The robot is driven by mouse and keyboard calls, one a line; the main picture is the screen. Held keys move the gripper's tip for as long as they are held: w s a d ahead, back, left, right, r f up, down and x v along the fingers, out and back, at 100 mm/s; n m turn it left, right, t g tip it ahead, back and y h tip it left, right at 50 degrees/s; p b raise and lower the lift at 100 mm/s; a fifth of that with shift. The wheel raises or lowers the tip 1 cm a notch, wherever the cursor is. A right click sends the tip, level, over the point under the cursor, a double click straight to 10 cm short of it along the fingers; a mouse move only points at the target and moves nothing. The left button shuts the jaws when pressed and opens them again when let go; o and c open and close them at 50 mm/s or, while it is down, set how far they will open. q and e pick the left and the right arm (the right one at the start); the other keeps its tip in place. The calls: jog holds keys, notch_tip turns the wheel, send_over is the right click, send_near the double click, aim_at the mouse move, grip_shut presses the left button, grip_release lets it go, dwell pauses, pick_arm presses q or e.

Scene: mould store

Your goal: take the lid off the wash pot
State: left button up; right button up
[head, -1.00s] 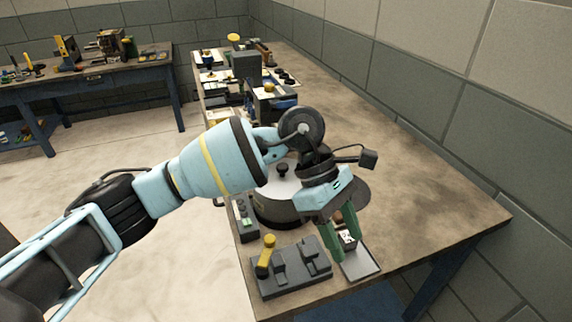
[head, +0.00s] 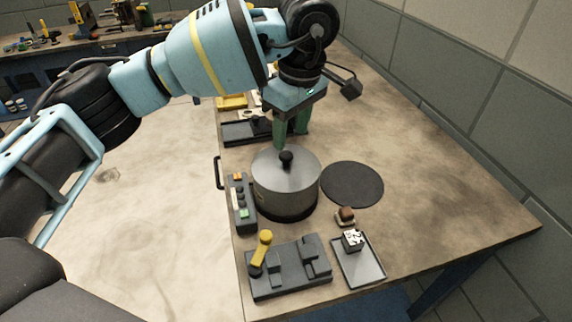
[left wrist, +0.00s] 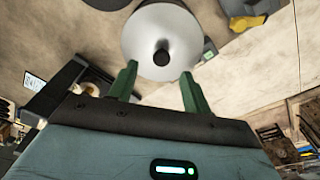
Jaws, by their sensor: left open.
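The wash pot (head: 284,201) is a steel pot standing on the bench, with its grey metal lid (head: 300,172) on top. A black knob (head: 286,157) sits at the middle of the lid. My left gripper (head: 291,143) is open and empty, with green fingers pointing down at the far side of the knob. In the left wrist view the lid (left wrist: 140,42) and knob (left wrist: 161,56) show ahead of the two spread fingertips (left wrist: 160,78), apart from them. My right gripper is not in view.
A round dark mat (head: 352,185) lies bare right of the pot. A control box (head: 241,203) stands left of it. In front are a grey fixture with a yellow lever (head: 290,272) and a small tray (head: 361,268) bearing a marked cube (head: 352,240). The bench's right side is clear.

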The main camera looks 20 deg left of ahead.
aim_at(286, 153)
pick_arm(q)
jog(key=shift+a+f+p, duration=0.15)
jog(key=shift+a+f, duration=0.1)
jog(key=shift+f, duration=0.9)
jog(key=shift+a+f+p, duration=0.15)
jog(key=shift+a+f, duration=0.1)
jog(key=shift+f, duration=1.2)
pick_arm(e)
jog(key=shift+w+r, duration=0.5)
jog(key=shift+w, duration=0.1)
pick_arm(q)
grip_shut()
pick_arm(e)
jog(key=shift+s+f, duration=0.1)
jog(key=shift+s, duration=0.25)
pick_arm(q)
jog(key=shift+r, duration=0.45)
jog(key=r, duration=0.2)
jog(key=shift+s+r, duration=0.2)
jog(key=shift+r, duration=0.1)
jog(key=s+a+r+b, duration=0.1)
jog(key=s+a, duration=0.1)
jog(key=s, duration=1.3)
jog(key=shift+s+r, duration=0.25)
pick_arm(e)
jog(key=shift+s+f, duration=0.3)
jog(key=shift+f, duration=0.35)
